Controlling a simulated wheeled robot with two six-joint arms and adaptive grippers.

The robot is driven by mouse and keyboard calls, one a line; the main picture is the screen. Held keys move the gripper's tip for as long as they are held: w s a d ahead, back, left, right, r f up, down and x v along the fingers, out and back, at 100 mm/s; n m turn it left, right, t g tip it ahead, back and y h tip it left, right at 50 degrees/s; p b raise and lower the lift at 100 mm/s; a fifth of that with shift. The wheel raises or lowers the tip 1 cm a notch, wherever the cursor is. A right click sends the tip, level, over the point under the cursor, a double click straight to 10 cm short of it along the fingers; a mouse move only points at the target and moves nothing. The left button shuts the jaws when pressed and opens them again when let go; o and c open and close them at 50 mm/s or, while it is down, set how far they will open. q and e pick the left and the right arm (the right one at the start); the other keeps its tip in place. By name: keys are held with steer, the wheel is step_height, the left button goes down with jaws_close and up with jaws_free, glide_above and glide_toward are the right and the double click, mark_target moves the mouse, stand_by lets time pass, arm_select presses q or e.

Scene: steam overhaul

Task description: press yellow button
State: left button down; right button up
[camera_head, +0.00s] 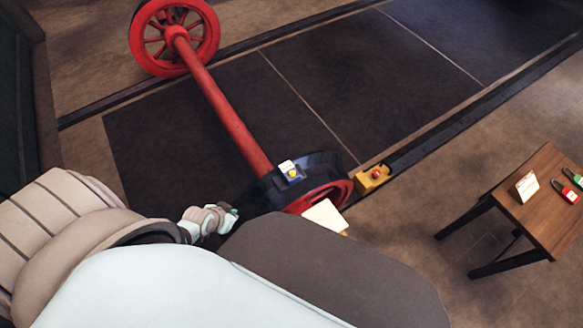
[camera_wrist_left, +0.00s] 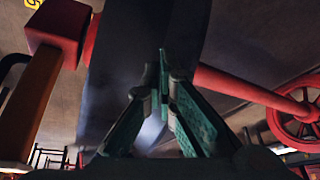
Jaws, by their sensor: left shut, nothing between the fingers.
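The yellow button (camera_head: 293,174) sits on a small grey box with a white tag, on top of a dark curved housing (camera_head: 318,165) at the near end of the red axle. My left gripper (camera_head: 230,214) is to the lower left of the button, beside the housing and apart from the button. In the left wrist view its greenish fingers (camera_wrist_left: 161,85) come together at the tips, with nothing between them. The button cannot be made out in the left wrist view. My right gripper is not in view.
A red axle (camera_head: 225,110) runs to a spoked wheel (camera_head: 172,38) at the back. A yellow box with a red button (camera_head: 373,179) stands right of the housing. A wooden table (camera_head: 550,215) with padlocks stands at the right. Floor between is clear.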

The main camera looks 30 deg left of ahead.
mark_target(291, 176)
arm_select(q)
steer(key=w+d+r+m+t+h, duration=0.1)
steer(key=w+d+r+m, duration=0.1)
steer(key=w+r, duration=0.2)
steer(key=w+d+r+m+t+h, duration=0.1)
steer(key=w+d+r+h, duration=0.1)
steer(key=r, duration=0.9)
steer(key=w+d+r+m+t+h, duration=0.1)
steer(key=w+d+r+m+h, duration=0.1)
steer(key=w+d+r, duration=0.2)
step_height(291, 176, up, 4)
steer(key=shift+w+f+m, duration=0.25)
steer(key=shift+w+m, duration=0.05)
steer(key=shift+w, duration=0.7)
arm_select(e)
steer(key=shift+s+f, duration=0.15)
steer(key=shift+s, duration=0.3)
arm_select(q)
steer(key=shift+f, duration=0.1)
